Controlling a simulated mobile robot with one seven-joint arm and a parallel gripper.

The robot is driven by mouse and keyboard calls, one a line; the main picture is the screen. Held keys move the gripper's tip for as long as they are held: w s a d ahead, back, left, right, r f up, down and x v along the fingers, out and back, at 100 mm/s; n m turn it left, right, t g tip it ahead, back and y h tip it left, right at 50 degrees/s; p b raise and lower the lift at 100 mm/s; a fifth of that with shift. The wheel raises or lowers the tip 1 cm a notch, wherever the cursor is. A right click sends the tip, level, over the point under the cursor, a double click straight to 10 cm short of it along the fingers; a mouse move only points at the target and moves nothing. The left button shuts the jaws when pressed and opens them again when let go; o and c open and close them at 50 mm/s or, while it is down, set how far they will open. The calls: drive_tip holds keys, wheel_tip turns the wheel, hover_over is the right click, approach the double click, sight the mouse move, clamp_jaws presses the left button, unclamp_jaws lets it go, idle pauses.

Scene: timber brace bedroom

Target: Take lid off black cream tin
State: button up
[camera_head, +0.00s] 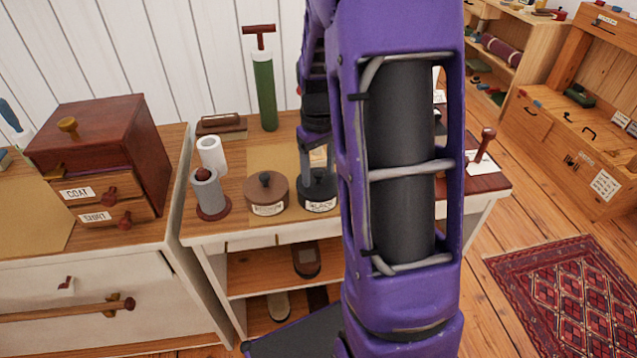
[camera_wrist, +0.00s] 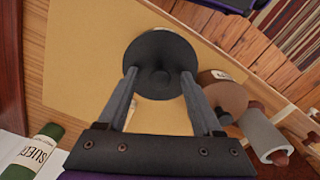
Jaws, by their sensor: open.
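The black cream tin (camera_head: 319,197) stands upright on the table next to a brown tin, with a label on its front. Its round black lid (camera_wrist: 161,63) with a small central knob (camera_wrist: 160,78) faces the wrist camera. My gripper (camera_wrist: 158,84) is open, with its two fingers reaching toward the lid on either side of the knob. In the head view my gripper is close above the black tin, partly hidden by my purple arm. I cannot tell whether the fingers touch the lid.
The brown tin (camera_head: 266,191) stands just left of the black tin. A grey roll (camera_head: 207,190), a white roll (camera_head: 212,155) and a green tube (camera_head: 264,92) stand further left and behind. A tan mat (camera_wrist: 75,75) covers part of the tabletop.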

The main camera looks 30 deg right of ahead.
clamp_jaws()
idle(0.3)
